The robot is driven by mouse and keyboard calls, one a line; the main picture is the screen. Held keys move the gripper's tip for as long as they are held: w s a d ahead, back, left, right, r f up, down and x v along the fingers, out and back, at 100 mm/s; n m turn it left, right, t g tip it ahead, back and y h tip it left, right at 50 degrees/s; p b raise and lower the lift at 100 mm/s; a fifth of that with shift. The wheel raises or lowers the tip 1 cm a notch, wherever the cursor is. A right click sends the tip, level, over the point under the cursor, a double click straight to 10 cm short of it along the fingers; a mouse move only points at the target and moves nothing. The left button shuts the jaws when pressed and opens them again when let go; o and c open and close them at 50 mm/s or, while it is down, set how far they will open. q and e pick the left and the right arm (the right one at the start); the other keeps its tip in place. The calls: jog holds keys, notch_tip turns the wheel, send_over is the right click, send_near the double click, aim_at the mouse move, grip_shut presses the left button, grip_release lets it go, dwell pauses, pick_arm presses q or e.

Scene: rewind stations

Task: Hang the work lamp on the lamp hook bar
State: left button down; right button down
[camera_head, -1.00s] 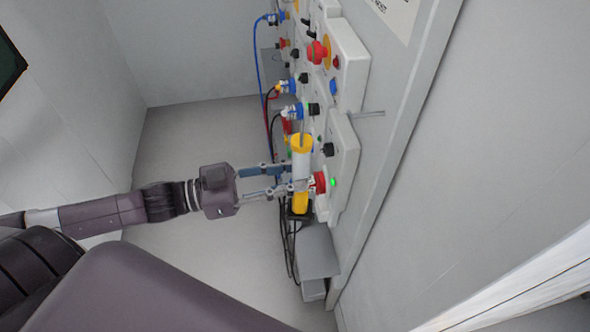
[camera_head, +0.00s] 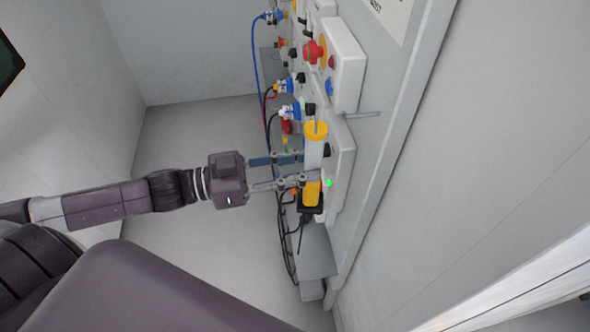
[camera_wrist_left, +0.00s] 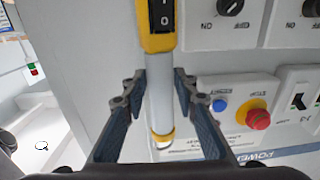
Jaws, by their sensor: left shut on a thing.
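The work lamp is a white tube (camera_head: 314,153) with a yellow cap at one end and a yellow body with a black switch at the other. My left gripper (camera_head: 309,167) is shut on its white middle, close in front of the panel. In the left wrist view the lamp (camera_wrist_left: 160,100) lies between the two fingers (camera_wrist_left: 160,85). A short grey bar (camera_head: 362,114), which looks like the lamp hook bar, sticks out of the panel to the upper right of the lamp, apart from it. My right gripper is not in view.
The panel carries red and yellow stop buttons (camera_head: 314,51), knobs and blue plugs (camera_head: 290,110) with hanging cables. A green light (camera_head: 328,183) glows beside the lamp. Open floor lies left of the panel.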

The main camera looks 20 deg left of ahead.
aim_at(322, 165)
pick_arm(q)
jog(key=shift+w+d+b, duration=0.35)
jog(key=shift+d+b, duration=0.25)
jog(key=shift+b, duration=0.15)
jog(key=shift+b+x, duration=0.75)
jog(key=shift+x, duration=0.45)
jog(key=shift+w+d+f, duration=0.25)
jog(key=shift+w+d, duration=0.1)
jog(key=shift+d, duration=0.25)
jog(key=shift+w+d+f, duration=0.25)
jog(key=shift+w+d, duration=0.15)
jog(key=shift+d, duration=0.2)
jog(key=shift+f, duration=0.1)
jog(key=c, duration=1.5)
grip_release()
jog(key=shift+o, duration=0.2)
